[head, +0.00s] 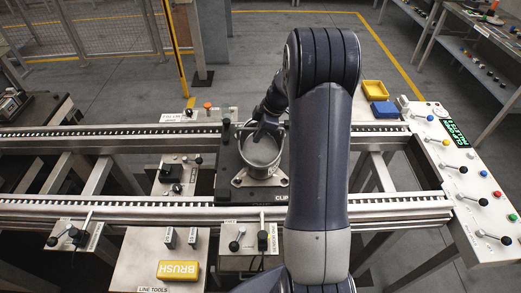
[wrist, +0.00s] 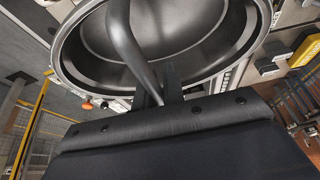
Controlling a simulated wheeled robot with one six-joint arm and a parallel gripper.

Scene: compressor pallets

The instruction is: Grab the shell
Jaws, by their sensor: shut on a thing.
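The shell (head: 262,152) is a grey, open-topped metal cup with a footed base. It stands upright on a dark pallet (head: 229,181) on the conveyor in the head view. In the wrist view the shell (wrist: 205,28) shows close up as a round rim with a hollow inside and a curved tube in it. My gripper (head: 268,128) reaches the shell's far rim from behind. In the wrist view my gripper (wrist: 160,92) is shut at the shell's near rim. The fingertips are partly hidden, and my arm covers the area right of the shell.
Conveyor rails (head: 130,210) run left and right of the pallet. A yellow brush block (head: 178,270) lies on the line-tools plate in front. A yellow bin (head: 374,90) and a blue bin (head: 385,109) sit at the right. A control panel (head: 465,175) with levers stands at far right.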

